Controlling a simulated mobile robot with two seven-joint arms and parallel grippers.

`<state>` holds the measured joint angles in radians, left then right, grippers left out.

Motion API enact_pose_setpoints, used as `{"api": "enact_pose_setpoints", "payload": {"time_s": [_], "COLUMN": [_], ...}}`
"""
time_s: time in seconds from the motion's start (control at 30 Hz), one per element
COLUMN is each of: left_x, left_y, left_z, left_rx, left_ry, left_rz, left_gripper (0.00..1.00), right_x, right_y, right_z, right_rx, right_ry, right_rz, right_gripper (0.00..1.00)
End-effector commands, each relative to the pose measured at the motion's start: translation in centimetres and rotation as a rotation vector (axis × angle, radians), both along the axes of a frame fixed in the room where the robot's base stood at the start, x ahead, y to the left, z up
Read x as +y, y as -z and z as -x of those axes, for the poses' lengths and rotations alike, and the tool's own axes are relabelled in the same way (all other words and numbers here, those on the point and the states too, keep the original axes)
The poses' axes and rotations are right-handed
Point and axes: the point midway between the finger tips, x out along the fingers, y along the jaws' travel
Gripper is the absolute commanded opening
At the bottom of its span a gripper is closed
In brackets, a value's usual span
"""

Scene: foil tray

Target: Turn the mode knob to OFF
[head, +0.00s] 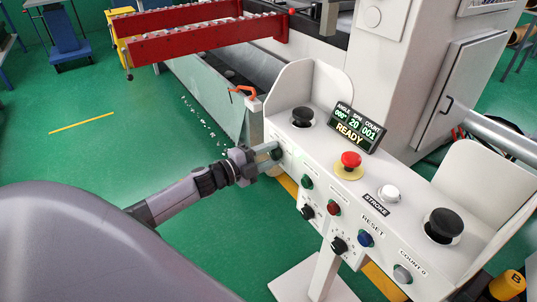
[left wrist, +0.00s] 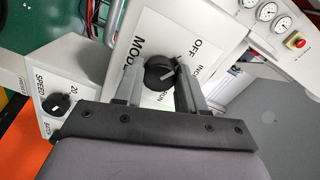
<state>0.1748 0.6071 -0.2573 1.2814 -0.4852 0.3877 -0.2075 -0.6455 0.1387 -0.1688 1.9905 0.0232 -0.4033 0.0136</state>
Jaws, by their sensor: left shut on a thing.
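The black mode knob (left wrist: 160,73) sits on a white panel face in the left wrist view, with MODE, OFF, INCH and RUN lettering around it. Its white pointer line aims toward the right of that view, away from the OFF word at the upper right; the exact mark is hard to read. My left gripper (head: 268,157) is at the left end of the white control console (head: 405,205) in the head view. Its two fingers (left wrist: 157,66) stand on either side of the knob and are shut on it. The knob is hidden behind the gripper in the head view. My right gripper is not in view.
A black speed knob (left wrist: 57,104) sits on a small plate close to the left finger. Along the console front are a green button (head: 306,181), a red button (head: 333,208) and a blue button (head: 365,238). A red emergency button (head: 351,159) stands on top by the READY display (head: 355,127).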

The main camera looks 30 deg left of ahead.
Motion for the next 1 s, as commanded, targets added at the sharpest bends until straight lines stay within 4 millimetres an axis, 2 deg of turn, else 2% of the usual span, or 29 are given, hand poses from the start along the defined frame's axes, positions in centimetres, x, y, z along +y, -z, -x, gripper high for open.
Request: {"api": "enact_pose_setpoints", "payload": {"time_s": [0.17, 0.2, 0.27, 0.67, 1.0], "left_x": [0.0, 0.0, 0.0, 0.2, 1.7], "left_y": [0.1, 0.1, 0.1, 0.1, 0.0], "left_z": [0.0, 0.0, 0.0, 0.4, 4.2], "left_rx": [0.002, 0.002, 0.002, 0.002, 0.004], "left_ry": [0.000, 0.000, 0.000, -0.001, 0.000], "left_rz": [0.003, 0.003, 0.002, 0.000, -0.001], "left_gripper": [0.09, 0.46, 0.65, 0.65, 0.65], "right_x": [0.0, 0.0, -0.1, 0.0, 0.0], "right_y": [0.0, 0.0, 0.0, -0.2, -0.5], "right_z": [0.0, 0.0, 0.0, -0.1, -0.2], "right_rx": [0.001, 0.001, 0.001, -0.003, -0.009], "right_ry": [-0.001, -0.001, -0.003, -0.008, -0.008], "right_rz": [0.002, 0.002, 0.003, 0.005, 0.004], "right_gripper": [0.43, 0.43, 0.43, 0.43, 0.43]}}
